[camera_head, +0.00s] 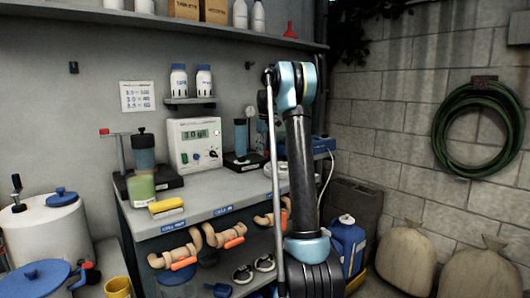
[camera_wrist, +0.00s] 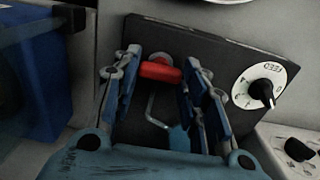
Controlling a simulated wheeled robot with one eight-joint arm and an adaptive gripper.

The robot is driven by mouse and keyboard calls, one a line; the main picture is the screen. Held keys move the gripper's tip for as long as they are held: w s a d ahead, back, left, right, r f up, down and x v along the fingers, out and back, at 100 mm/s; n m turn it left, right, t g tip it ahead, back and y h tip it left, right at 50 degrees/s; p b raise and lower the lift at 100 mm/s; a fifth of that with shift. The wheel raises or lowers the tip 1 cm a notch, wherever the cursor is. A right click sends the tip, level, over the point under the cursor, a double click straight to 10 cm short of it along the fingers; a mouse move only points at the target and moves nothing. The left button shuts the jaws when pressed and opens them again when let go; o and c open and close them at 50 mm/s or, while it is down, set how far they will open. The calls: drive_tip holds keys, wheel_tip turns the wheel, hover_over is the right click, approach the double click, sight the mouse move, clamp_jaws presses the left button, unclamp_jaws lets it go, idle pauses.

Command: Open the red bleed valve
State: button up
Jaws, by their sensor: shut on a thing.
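The red bleed valve (camera_wrist: 160,71) shows in the wrist view as a short red handle in front of a dark panel (camera_wrist: 222,62). My gripper (camera_wrist: 162,68) has its two blue-padded fingers on either side of the handle and is shut on it. A thin bent metal rod (camera_wrist: 150,108) shows below the handle, between the fingers. In the head view my raised arm hides the gripper and the valve.
A white feed dial (camera_wrist: 262,86) is right of the valve. A blue container (camera_wrist: 35,85) stands at the left of the wrist view. In the head view, a white display box (camera_head: 194,143) stands on the bench, and a green hose (camera_head: 440,130) hangs on the right wall.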

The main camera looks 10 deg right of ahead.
drive_tip(key=shift+w, duration=0.1)
idle(0.3)
drive_tip(key=o, duration=1.1)
drive_tip(key=shift+c, duration=0.2)
drive_tip(key=shift+r, duration=0.1)
wheel_tip(320, 180, up, 12)
